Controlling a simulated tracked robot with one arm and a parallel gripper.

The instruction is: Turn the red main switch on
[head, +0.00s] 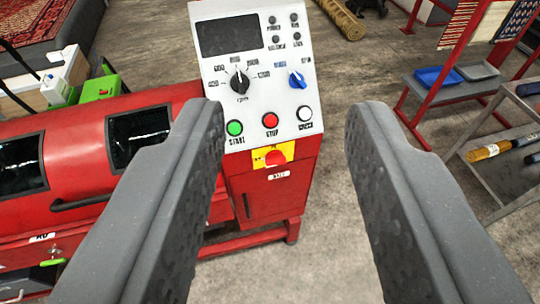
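The red main switch (275,158) is a red knob on a yellow plate, low on the front of the control panel (258,100). A white label sits just below it on the red cabinet. The knob's exact turn position is too small to tell. My gripper (285,125) is open, with its two grey fingers wide apart and nothing between them. The panel shows in the gap, farther away than the fingertips. The left finger's tip overlaps the panel's left edge in the picture; the right finger is clear of it.
Above the switch are a green button (234,128), a red button (270,120), a white button (304,114), a black dial (239,82) and a blue dial (297,80). A red machine (85,150) adjoins at left. A red rack (450,85) stands at right. Concrete floor is clear between.

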